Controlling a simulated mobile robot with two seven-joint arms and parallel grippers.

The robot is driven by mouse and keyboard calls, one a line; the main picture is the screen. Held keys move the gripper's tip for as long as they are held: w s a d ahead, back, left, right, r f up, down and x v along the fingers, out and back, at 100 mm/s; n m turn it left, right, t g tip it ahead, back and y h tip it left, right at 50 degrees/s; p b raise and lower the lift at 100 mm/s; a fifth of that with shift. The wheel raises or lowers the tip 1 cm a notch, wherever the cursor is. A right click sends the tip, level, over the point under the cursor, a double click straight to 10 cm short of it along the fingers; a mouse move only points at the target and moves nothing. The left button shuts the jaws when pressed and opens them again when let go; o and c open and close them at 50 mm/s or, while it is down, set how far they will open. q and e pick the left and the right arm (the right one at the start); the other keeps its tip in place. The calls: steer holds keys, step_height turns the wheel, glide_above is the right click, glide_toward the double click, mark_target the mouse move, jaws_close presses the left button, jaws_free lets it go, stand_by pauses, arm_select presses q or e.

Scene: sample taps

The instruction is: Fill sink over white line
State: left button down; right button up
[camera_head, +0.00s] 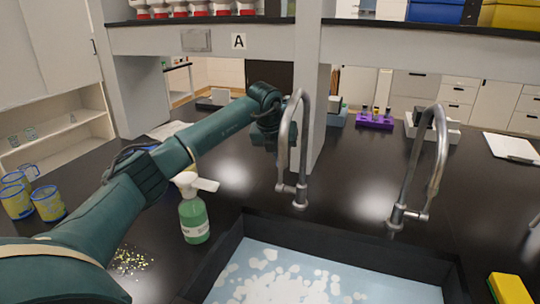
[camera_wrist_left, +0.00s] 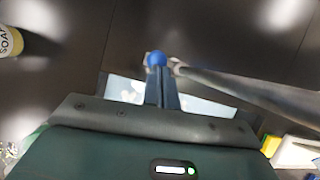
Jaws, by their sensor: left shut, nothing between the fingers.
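The dark-rimmed sink (camera_head: 340,243) holds pale blue water (camera_head: 392,290) with patches of white foam. I cannot make out a white line. A curved metal tap (camera_head: 283,150) stands behind the sink's left part, and a second tap (camera_head: 438,165) behind its right part. My left gripper (camera_wrist_left: 160,78) is shut and empty beside a metal pipe (camera_wrist_left: 240,85). A round blue piece (camera_wrist_left: 156,58) shows at the fingertips; I cannot tell whether they touch. In the head view the left tap partly hides this gripper (camera_head: 268,135). My right gripper is not in view.
A green soap bottle (camera_head: 194,215) with a white pump stands left of the sink, close to my left arm. A yellow sponge (camera_head: 510,289) lies at the right. Blue-yellow mugs (camera_head: 47,203) stand at the far left. A post (camera_head: 308,100) and shelf rise behind the left tap.

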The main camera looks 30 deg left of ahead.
arm_select(q)
steer(key=b+v, duration=0.1)
steer(key=v, duration=1.1)
steer(key=shift+s+d+r, duration=0.2)
steer(key=shift+s+d, duration=0.05)
steer(key=shift+s, duration=0.2)
